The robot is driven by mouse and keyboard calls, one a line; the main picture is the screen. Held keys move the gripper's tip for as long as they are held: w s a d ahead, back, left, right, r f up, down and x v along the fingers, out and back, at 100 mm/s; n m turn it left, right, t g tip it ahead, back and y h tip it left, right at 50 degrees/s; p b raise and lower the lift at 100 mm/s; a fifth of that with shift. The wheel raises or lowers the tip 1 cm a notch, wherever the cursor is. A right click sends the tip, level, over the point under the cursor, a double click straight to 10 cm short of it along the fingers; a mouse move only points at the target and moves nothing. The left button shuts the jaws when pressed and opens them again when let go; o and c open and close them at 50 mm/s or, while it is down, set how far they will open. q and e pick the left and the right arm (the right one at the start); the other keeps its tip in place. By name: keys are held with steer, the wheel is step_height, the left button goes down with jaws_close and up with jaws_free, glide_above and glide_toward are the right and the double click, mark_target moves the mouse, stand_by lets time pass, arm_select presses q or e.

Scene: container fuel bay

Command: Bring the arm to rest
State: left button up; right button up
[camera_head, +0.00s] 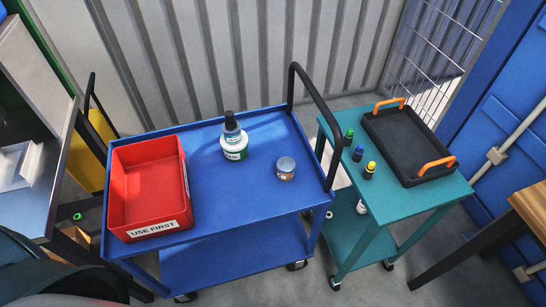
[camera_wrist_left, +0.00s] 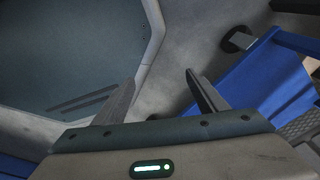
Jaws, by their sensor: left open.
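My left gripper (camera_wrist_left: 165,92) shows in the left wrist view. Its two fingers are apart with nothing between them, so it is open and empty. The floor and a large grey panel lie beyond the fingertips. The gripper is not visible in the head view, where only dark rounded parts fill the bottom left corner. My right gripper is in neither view.
A blue cart (camera_head: 215,207) holds a red "USE FIRST" bin (camera_head: 150,215), a bottle (camera_head: 234,142) and a small jar (camera_head: 286,168). A teal cart (camera_head: 425,198) bears a black tray (camera_head: 405,150) and several small bottles. A wooden table (camera_head: 530,205) stands right.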

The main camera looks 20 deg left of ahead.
arm_select(q)
steer(key=s+a+f, duration=0.1)
steer(key=s+f, duration=0.4)
steer(key=s, duration=0.3)
steer(key=shift+s+a+g, duration=0.3)
steer(key=shift+s+a, duration=0.1)
stand_by(0.5)
